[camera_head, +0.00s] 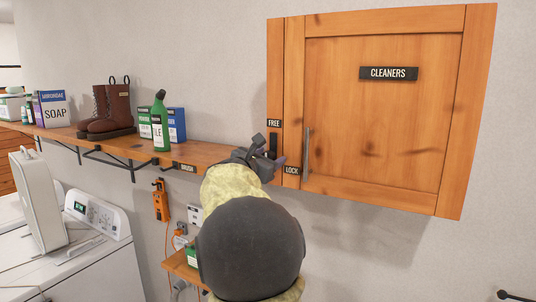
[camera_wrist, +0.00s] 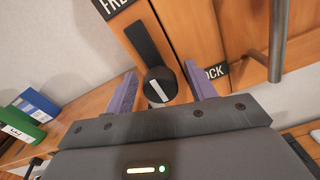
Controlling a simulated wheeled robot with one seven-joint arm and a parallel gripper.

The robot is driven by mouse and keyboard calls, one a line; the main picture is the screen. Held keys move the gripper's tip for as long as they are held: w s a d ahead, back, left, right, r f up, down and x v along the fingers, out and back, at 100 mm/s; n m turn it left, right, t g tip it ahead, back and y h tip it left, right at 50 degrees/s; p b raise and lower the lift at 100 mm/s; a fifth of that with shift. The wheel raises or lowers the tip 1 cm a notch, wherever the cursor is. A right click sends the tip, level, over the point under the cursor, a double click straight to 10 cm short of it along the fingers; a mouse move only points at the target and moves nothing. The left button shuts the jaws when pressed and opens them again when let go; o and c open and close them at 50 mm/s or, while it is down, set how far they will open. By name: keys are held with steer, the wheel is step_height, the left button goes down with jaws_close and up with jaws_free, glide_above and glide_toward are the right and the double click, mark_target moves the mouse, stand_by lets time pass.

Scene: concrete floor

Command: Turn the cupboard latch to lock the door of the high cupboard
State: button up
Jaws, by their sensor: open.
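The wooden high cupboard (camera_head: 385,120) hangs on the wall at the right in the head view, its door shut and marked CLEANERS. The black latch (camera_head: 272,144) is on the left frame strip, its lever pointing up towards the FREE label (camera_head: 274,123). The LOCK label (camera_head: 292,170) is at the lower right. In the wrist view, the latch's round knob (camera_wrist: 160,85) has a white mark. My gripper (camera_wrist: 160,70) is open, its two purple fingers on either side of the knob with visible gaps. In the head view, my arm partly hides the gripper (camera_head: 277,162) just below the latch.
A vertical metal door handle (camera_head: 307,152) stands just right of the latch. A wooden shelf (camera_head: 205,151) runs to the left with boots (camera_head: 112,108), a green bottle (camera_head: 160,122) and boxes. A white washing machine (camera_head: 90,240) stands lower left. The wall below the cupboard is mostly clear.

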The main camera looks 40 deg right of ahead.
steer(key=shift+c, duration=0.2)
steer(key=c, duration=0.9)
